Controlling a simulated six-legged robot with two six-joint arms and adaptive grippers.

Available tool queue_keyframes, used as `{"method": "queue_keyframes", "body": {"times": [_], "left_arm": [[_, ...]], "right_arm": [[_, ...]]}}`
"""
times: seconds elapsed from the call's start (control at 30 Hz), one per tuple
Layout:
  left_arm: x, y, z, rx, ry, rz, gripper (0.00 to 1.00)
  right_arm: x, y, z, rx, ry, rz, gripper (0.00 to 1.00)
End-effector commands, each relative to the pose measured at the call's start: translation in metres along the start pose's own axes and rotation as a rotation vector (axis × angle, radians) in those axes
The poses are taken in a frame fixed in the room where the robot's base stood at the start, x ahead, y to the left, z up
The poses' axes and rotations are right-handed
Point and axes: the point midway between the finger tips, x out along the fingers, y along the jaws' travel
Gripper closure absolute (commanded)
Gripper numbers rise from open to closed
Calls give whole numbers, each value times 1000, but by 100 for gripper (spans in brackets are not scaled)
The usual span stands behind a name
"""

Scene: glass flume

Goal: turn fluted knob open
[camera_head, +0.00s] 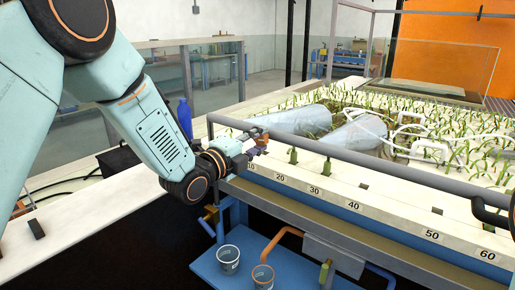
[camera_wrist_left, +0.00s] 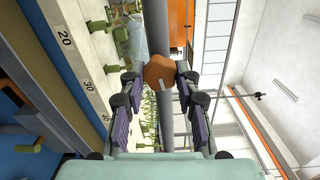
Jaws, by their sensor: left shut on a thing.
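The fluted knob (camera_wrist_left: 158,73) is orange-brown and sits between the two fingers of my left gripper (camera_wrist_left: 157,78) in the left wrist view. The fingers press on it from both sides, and its front face shows a small pale mark. In the head view my left gripper (camera_head: 254,146) reaches to the near rail of the flume, shut on the knob. Only a small orange-brown part of the knob shows there. The fingers hide the rest, so its turn angle cannot be told.
A grey rail (camera_head: 340,160) runs along the flume's near edge, above a numbered white ledge (camera_head: 375,215). Two small buckets (camera_head: 229,259) (camera_head: 263,276) stand on a blue shelf below. A blue bottle (camera_head: 185,117) stands behind my left forearm. Clear tubes and green plants fill the bed.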

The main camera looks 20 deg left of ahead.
Motion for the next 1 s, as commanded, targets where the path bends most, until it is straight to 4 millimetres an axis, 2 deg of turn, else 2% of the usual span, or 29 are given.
{"method": "queue_keyframes", "body": {"times": [0.1, 0.4, 0.97, 1.0], "left_arm": [[0, 0, 1, 72, -3, -4, 99], [0, -1, 1, 181, -3, -4, 99], [0, -2, 1, 206, -4, -3, 99], [0, -2, 1, 206, -4, -3, 65]], "right_arm": [[8, 0, 0, 0, 0, 0, 60], [15, 0, 0, 0, 0, 0, 60], [16, 0, 0, 0, 0, 0, 60], [16, 0, 0, 0, 0, 0, 60]]}}
